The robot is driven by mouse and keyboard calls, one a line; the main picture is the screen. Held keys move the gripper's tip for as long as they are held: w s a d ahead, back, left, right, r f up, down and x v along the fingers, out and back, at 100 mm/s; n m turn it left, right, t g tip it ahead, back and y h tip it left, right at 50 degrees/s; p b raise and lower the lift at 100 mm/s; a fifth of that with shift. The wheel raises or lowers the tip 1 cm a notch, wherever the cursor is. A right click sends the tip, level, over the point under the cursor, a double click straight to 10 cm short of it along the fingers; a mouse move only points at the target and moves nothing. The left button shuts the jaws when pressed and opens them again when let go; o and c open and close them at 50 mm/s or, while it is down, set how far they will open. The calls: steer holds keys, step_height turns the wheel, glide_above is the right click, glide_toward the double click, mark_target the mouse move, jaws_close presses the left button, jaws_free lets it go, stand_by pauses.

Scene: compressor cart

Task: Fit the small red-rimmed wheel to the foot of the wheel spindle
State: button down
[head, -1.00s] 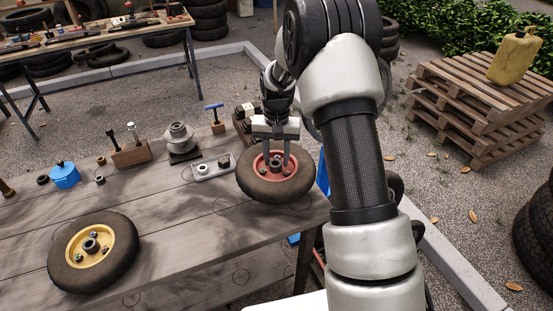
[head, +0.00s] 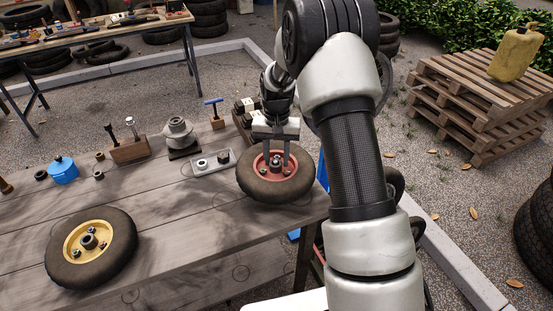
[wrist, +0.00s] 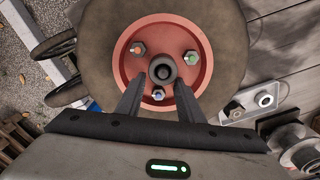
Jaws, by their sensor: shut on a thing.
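The small red-rimmed wheel (head: 250,188), with a dark tyre, is at the right end of the wooden bench (head: 185,225), face up. In the wrist view, the wheel (wrist: 194,75) fills the upper middle, with a dark hub and three bolts on its red rim. My gripper (head: 276,158) comes from above and is shut on the wheel near its hub; the fingers (wrist: 160,88) sit either side of the hub's lower part. I cannot tell whether the tyre touches the bench. I cannot make out the wheel spindle; my arm hides part of the area to the right.
A yellow-rimmed wheel (head: 70,270) lies at the bench's front left. A grey plate with fittings (head: 224,158), a stepped grey part (head: 178,131), a wooden tool block (head: 130,150) and a blue pot (head: 63,171) stand along the back. Dark wheels (wrist: 58,45) show left in the wrist view.

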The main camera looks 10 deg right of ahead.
steer(key=shift+f+b, duration=0.75)
steer(key=shift+f, duration=0.45)
steer(key=c, duration=1.1)
jaws_free()
steer(key=shift+o, duration=0.6)
steer(key=shift+s+f, duration=0.1)
steer(key=shift+f, duration=0.05)
steer(key=shift+o, duration=0.8)
steer(key=shift+w+r+p, duration=0.15)
steer(key=shift+r+p, duration=0.5)
steer(key=shift+r, duration=0.4)
steer(key=shift+w+r+p, duration=0.1)
steer(key=shift+r+p, duration=0.55)
steer(key=shift+r, duration=0.4)
steer(key=shift+s+r+p, duration=0.15)
steer(key=shift+r+p, duration=0.8)
steer(key=shift+r, duration=0.55)
step_height(320, 180, up, 17)
steer(key=p, duration=0.1)
steer(key=shift+r+p, duration=0.2)
steer(key=shift+p, duration=0.1)
